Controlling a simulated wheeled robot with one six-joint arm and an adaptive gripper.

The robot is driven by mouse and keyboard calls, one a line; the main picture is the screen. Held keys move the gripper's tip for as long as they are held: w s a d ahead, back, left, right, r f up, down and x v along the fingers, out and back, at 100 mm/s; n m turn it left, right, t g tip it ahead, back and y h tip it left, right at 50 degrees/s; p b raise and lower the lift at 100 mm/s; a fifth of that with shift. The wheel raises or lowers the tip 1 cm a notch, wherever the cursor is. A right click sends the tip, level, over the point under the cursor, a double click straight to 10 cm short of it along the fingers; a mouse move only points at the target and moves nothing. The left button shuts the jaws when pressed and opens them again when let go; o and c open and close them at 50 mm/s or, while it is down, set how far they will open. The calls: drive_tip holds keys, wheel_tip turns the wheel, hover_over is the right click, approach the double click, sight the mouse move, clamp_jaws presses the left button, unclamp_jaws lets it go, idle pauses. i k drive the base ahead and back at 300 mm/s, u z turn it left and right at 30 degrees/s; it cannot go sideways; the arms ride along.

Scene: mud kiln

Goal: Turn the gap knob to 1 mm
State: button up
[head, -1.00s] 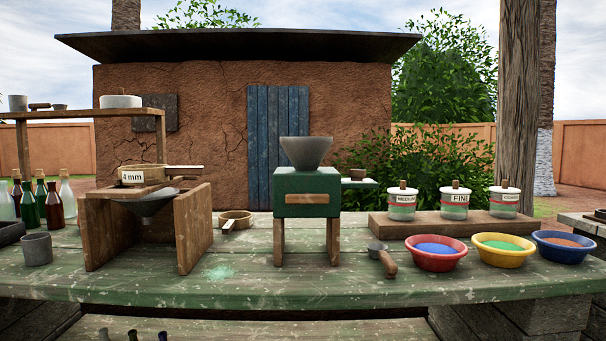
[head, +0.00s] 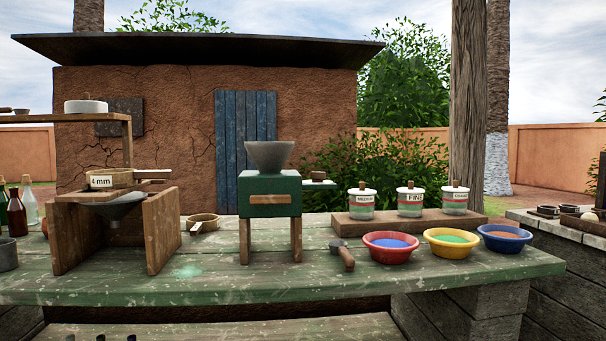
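A green mill (head: 270,207) with a grey hopper (head: 269,156) on top stands on two wooden legs in the middle of the green bench. A wooden strip (head: 269,198) runs across its front face. I cannot make out a gap knob or any gap scale on the mill from this view. My gripper is not in view.
The worn green bench (head: 230,291) spans the view. Left is a sieve (head: 108,181) marked 4 mm on a wooden stand. Right are a scoop (head: 344,256), bowls of red (head: 390,258), yellow and blue, and labelled jars (head: 410,202). Bare bench lies before the mill.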

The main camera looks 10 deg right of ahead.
sight(316, 176)
drive_tip(key=u, duration=0.05)
drive_tip(key=k, duration=0.15)
drive_tip(key=u, duration=1.6)
drive_tip(key=i, duration=0.9)
drive_tip(key=z, duration=2.15)
drive_tip(key=k, duration=0.5)
drive_tip(key=z, duration=1.5)
drive_tip(key=i, duration=1.1)
